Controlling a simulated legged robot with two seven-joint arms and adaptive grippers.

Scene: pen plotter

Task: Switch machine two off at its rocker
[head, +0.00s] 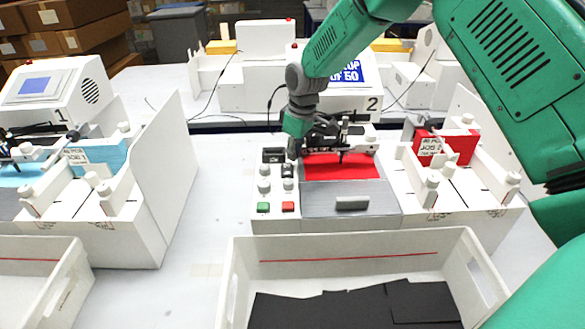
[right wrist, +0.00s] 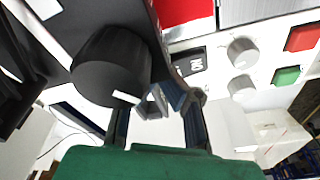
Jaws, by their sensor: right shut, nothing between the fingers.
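Machine two (head: 325,222) stands in the middle of the head view, white with a "2" label and a red sheet on its bed. Its small black rocker (head: 287,170) is at the back of the left control panel. In the right wrist view the rocker (right wrist: 190,62) shows white ON lettering, upside down. My right gripper (head: 294,147) points down just behind the rocker. In the right wrist view its shut, empty fingers (right wrist: 168,101) are close beside the rocker; whether they touch it is unclear. My left gripper is out of view.
White knobs (head: 264,186), a green button (head: 263,207) and a red button (head: 288,206) share the panel. A black cylinder (right wrist: 112,68) stands close to my fingers. An open bin (head: 340,247) with black sheets stands in front. Machine one (head: 130,215) is left.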

